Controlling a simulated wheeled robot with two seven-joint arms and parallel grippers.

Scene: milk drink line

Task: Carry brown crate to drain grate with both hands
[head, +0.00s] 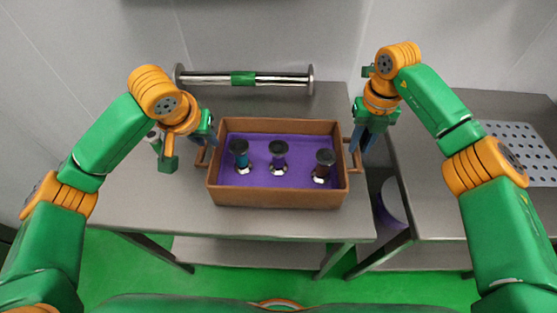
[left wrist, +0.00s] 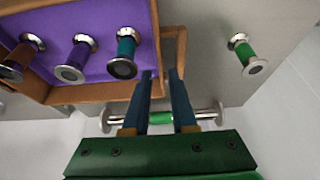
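The brown crate (head: 278,197) stands on the left steel table, with a purple inside and a handle at each end. The drain grate (head: 522,140) is a perforated plate on the right table. My left gripper (head: 208,145) is at the crate's left handle. In the left wrist view its blue fingers (left wrist: 161,73) are apart, with tips close to the handle (left wrist: 181,45). My right gripper (head: 361,150) points down at the right handle (head: 354,160), its fingers apart. Contact with either handle is unclear.
A steel bar with a green middle (head: 243,78) lies behind the crate. A green spool-shaped piece (left wrist: 246,57) stands left of the crate, partly hidden by my left arm in the head view. A gap separates the two tables. The right table's front (head: 435,210) is bare.

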